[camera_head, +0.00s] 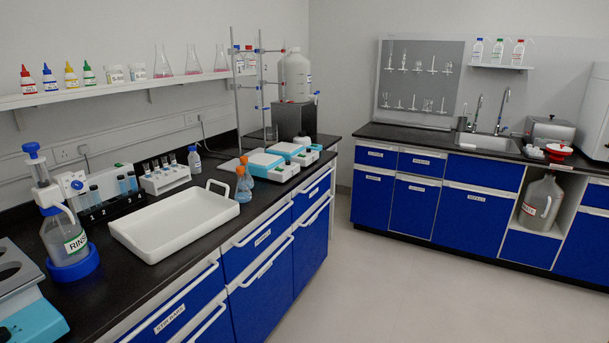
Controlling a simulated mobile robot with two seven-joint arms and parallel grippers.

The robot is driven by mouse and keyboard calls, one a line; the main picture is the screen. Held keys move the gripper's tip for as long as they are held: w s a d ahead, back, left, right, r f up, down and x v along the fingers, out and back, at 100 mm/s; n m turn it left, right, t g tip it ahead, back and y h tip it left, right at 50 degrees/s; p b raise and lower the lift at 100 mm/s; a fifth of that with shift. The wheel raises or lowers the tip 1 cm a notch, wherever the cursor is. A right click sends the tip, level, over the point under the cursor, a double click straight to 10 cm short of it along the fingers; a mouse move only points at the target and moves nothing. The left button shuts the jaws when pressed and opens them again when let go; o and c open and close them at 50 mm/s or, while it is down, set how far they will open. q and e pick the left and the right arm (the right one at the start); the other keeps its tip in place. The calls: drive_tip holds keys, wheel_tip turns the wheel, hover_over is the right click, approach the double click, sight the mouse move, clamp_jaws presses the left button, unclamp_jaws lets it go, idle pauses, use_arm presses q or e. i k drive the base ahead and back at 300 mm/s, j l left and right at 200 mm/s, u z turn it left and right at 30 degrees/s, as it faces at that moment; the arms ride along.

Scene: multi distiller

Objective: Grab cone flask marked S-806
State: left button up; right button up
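Several conical flasks are in the head view. Three clear ones with a pinkish tint stand upright on the wall shelf: a left one (162,62), a middle one (192,61) and a right one (221,60). I cannot read the marking S-806 on any flask. Neither of my grippers shows.
The left bench (103,243) holds an empty white tray (150,251), a rinse bottle dispenser (68,240), a test tube rack (165,181) and blue-white devices (265,163). The shelf (60,97) also carries dropper bottles and beakers. The floor (390,290) is clear.

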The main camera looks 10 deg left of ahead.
sight(250, 181)
drive_tip(key=i+l+z, duration=0.1)
drive_tip(key=i+z, duration=0.2)
drive_tip(key=i, duration=0.25)
drive_tip(key=i+z, duration=0.3)
drive_tip(key=i, duration=0.25)
drive_tip(key=i+l+u, duration=0.1)
drive_tip(key=i+u, duration=0.25)
drive_tip(key=i, duration=0.15)
drive_tip(key=i+l+u, duration=0.3)
drive_tip(key=i, duration=0.25)
drive_tip(key=i+l+u, duration=0.2)
drive_tip(key=i+u, duration=0.2)
drive_tip(key=i+l+u, duration=0.25)
drive_tip(key=u, duration=0.2)
